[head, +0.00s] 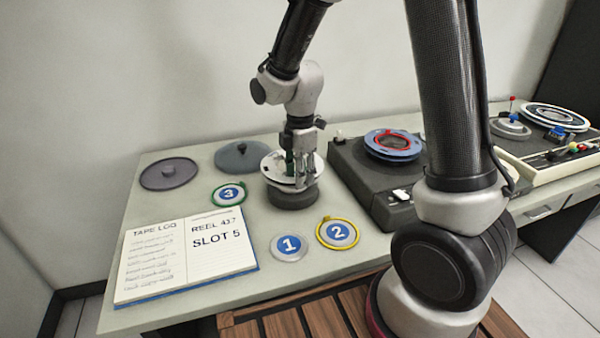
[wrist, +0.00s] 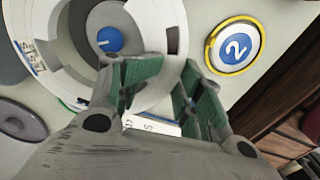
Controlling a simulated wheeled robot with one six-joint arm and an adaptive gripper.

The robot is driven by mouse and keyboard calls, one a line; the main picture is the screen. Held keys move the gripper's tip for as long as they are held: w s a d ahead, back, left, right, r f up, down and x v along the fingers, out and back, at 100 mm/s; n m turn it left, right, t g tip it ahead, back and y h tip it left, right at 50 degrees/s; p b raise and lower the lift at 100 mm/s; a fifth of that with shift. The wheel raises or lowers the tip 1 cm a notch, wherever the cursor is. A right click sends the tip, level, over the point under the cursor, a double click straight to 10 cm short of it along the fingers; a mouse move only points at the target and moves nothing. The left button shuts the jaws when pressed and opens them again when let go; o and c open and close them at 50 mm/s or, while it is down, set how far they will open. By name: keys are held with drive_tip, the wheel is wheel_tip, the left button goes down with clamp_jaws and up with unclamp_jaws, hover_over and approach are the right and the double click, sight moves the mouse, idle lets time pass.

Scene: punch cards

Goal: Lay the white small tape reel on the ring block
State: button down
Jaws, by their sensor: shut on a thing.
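The white small tape reel (head: 273,166) is in my gripper (head: 301,183), over the dark round ring block (head: 293,199) on the table. The reel looks slightly tilted in the head view, and I cannot tell whether it touches the block. In the wrist view, the white reel (wrist: 75,65) fills the upper left, with a blue centre. The green-padded fingers of my gripper (wrist: 165,88) are shut on its rim side, and a small white label shows between them. The block's top is mostly hidden by the reel and fingers.
Badge 1 (head: 289,247), yellow-ringed badge 2 (head: 338,233) and green-ringed badge 3 (head: 229,194) lie around the block. An open log book (head: 187,255) lies front left. Two dark discs (head: 169,173) (head: 241,155) lie behind. A tape deck (head: 377,170) stands close on the right.

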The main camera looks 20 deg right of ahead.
sight(300, 199)
drive_tip(key=shift+f, duration=2.65)
drive_tip(key=c, duration=0.7)
unclamp_jaws()
drive_tip(key=c, duration=0.4)
drive_tip(key=shift+r, duration=0.1)
drive_tip(key=shift+r, duration=4.4)
